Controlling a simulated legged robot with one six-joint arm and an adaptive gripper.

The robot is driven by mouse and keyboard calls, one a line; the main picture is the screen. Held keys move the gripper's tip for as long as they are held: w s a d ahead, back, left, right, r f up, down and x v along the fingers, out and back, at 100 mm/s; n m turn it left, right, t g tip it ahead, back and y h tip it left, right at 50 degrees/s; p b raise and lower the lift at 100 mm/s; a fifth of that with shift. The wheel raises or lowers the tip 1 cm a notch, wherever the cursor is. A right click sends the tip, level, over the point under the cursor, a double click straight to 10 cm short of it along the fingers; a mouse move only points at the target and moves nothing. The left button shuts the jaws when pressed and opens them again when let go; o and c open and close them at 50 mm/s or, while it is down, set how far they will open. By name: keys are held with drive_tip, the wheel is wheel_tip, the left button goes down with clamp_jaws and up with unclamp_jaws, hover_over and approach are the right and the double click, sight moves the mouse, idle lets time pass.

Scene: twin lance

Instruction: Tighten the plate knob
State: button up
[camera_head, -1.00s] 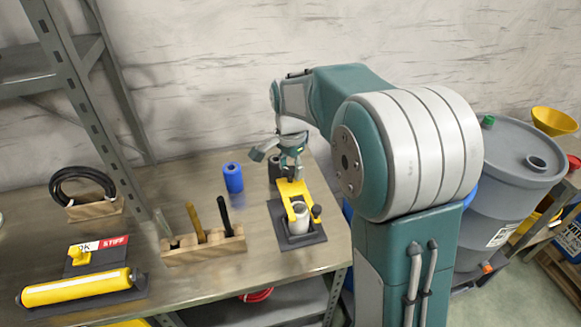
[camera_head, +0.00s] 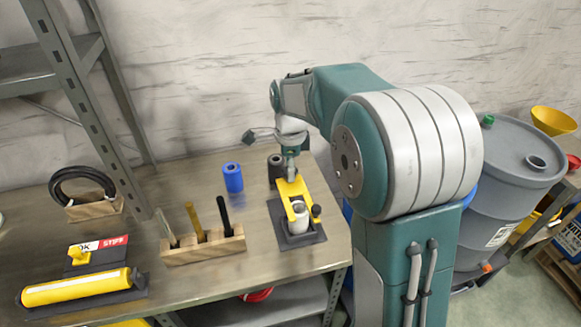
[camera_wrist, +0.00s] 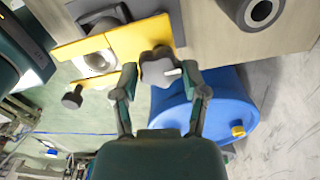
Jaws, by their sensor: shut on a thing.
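A yellow plate (camera_head: 281,188) lies on a dark base (camera_head: 305,238) near the table's right end, around a pale cylinder (camera_head: 299,213). In the wrist view the yellow plate (camera_wrist: 142,38) and the cylinder's pale end (camera_wrist: 98,58) show at upper left. A dark grey knob (camera_wrist: 157,66) at the plate's edge sits between my fingertips. My gripper (camera_wrist: 160,84) is shut on this knob; it also shows in the head view (camera_head: 290,170) at the plate's far end. A second dark knob (camera_head: 316,211) stands at the near end, also in the wrist view (camera_wrist: 73,97).
A dark cylinder (camera_head: 275,167) stands close to the left of my gripper, and a blue cylinder (camera_head: 232,178) further left. A wooden holder with tools (camera_head: 208,250) and a yellow roller (camera_head: 75,288) are further left. A blue drum (camera_wrist: 205,108) is below the table edge.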

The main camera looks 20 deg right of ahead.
drive_tip(key=shift+a+f, duration=0.1)
idle(0.4)
drive_tip(key=o, duration=1.2)
drive_tip(key=shift+w, duration=0.1)
drive_tip(key=shift+c, duration=0.2)
wheel_tip(320, 180, up, 12)
drive_tip(key=shift+a, duration=0.1)
